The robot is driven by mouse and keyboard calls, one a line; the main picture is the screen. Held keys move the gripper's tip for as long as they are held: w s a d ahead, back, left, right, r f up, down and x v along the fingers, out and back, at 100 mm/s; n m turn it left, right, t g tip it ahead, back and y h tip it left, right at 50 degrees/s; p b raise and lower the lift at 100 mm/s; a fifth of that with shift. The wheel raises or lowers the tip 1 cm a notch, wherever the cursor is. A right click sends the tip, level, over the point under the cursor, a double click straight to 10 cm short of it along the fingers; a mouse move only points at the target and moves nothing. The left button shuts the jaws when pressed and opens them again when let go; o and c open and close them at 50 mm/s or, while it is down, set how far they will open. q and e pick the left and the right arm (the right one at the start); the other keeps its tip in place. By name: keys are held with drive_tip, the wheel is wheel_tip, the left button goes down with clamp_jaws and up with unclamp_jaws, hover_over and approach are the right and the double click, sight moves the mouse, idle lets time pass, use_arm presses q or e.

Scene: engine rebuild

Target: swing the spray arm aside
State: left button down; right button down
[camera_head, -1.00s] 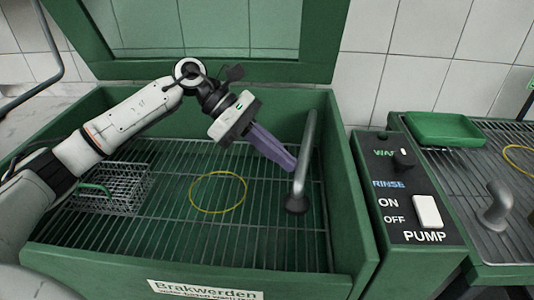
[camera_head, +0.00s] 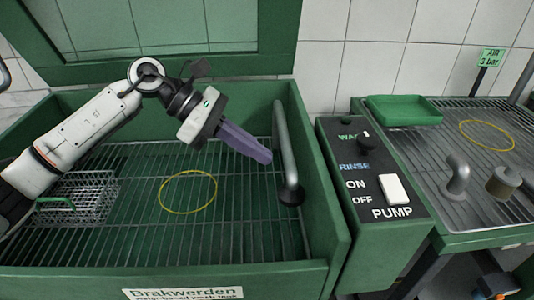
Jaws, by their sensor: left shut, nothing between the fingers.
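The spray arm (camera_head: 285,150) is a grey bent tube at the right side of the green wash tank (camera_head: 320,205). It rises near the right wall and ends low in a dark round head (camera_head: 291,196). My left gripper (camera_head: 268,158) has long purple fingers, shut with nothing between them. Its fingertips are just left of the tube; I cannot tell whether they touch it. My right gripper is not in view.
A wire basket (camera_head: 98,183) stands on the tank's rack at left, and a yellow ring (camera_head: 188,192) marks the rack's middle. The pump control panel (camera_head: 372,180) stands right of the tank. Further right are a green tray (camera_head: 404,110), another yellow ring (camera_head: 487,135) and metal parts.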

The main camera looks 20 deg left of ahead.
use_arm(q)
drive_tip(key=s+v, duration=0.1)
drive_tip(key=v, duration=1)
drive_tip(key=shift+s+f, duration=0.2)
drive_tip(key=shift+s, duration=0.05)
drive_tip(key=shift+a, duration=0.15)
